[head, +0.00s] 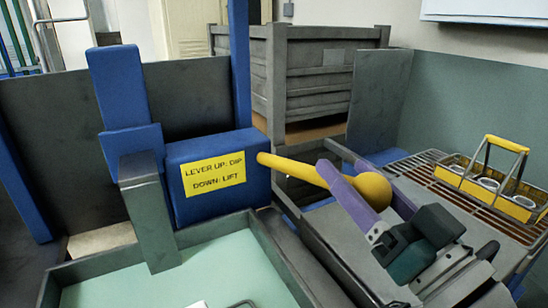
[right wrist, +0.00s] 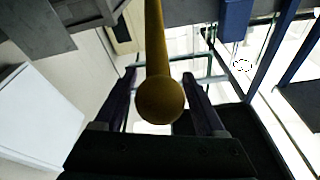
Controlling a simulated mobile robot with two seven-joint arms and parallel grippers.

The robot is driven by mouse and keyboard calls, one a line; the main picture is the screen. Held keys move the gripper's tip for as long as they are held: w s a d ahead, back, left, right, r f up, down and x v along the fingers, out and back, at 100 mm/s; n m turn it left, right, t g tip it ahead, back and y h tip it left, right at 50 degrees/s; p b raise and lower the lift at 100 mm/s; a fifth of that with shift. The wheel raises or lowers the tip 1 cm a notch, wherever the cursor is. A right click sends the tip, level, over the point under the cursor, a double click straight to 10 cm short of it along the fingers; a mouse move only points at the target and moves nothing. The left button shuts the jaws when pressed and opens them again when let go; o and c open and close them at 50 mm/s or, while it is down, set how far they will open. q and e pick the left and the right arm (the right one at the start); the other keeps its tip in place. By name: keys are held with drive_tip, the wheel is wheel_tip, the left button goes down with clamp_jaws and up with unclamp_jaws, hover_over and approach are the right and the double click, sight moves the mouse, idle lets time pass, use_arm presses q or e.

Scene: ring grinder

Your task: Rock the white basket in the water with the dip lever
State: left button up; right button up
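The dip lever (head: 292,168) is a yellow bar with a ball end, sticking out from a blue housing. It points right and slightly down in the head view. My right gripper (head: 352,182) has its purple fingers on either side of the lever near the ball. In the right wrist view, the lever (right wrist: 156,45) runs between the fingers, with gaps on both sides, so the gripper is open. The tank (head: 180,285) holds pale green water at the bottom. Only small white and wire-like bits show at the lower picture edge; I cannot tell whether they are the white basket. My left gripper is out of view.
A yellow sign (head: 213,174) on the blue housing (head: 255,190) reads "LEVER UP: DIP, DOWN: LIFT". A grey upright bar (head: 150,215) hangs over the tank's back edge. A yellow caddy (head: 490,185) with metal cups stands on a grate at right. A grey crate (head: 320,75) stands behind.

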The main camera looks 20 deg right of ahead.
sight(384, 210)
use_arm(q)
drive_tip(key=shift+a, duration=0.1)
use_arm(e)
drive_tip(key=shift+o, duration=0.9)
drive_tip(key=shift+r, duration=0.1)
drive_tip(key=b+v, duration=0.1)
drive_tip(key=v, duration=0.7)
drive_tip(key=shift+s+f, duration=0.25)
drive_tip(key=shift+s, duration=0.1)
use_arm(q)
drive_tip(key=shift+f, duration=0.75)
use_arm(e)
drive_tip(key=shift+s, duration=0.6)
drive_tip(key=shift+w, duration=0.1)
